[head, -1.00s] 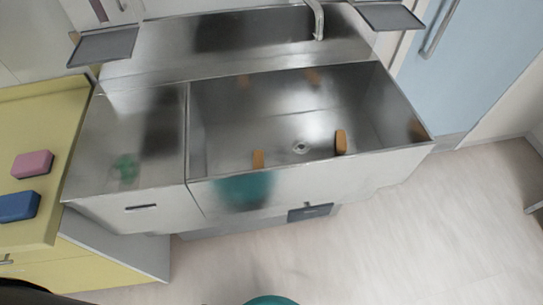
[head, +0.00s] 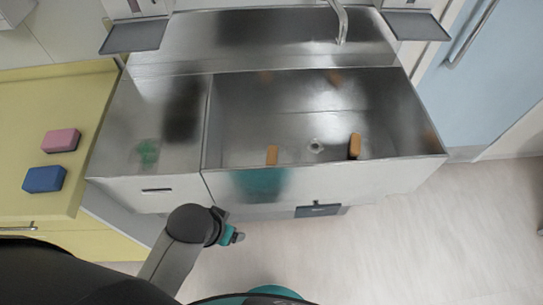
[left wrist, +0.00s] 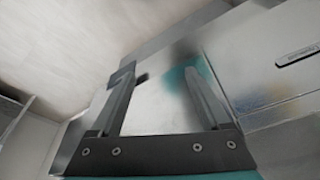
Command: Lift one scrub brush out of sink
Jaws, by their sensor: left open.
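Two orange-brown scrub brushes are in the steel sink (head: 300,115) in the head view. One brush (head: 354,146) stands right of the drain; the other (head: 271,154) is at the front wall, left of the drain, its lower part hidden by the rim. Fainter orange patches on the back wall look like reflections. My left arm comes in low in front of the sink. My left gripper (left wrist: 160,78) shows in the left wrist view with its two fingers apart and nothing between them, facing the shiny steel front. No brush shows there. My right gripper is not in view.
A faucet (head: 341,22) hangs over the sink's back edge. A steel drainboard (head: 150,125) adjoins it on the left. A yellow counter (head: 30,120) holds a pink sponge (head: 61,140) and a blue sponge (head: 44,179). Floor at right is clear.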

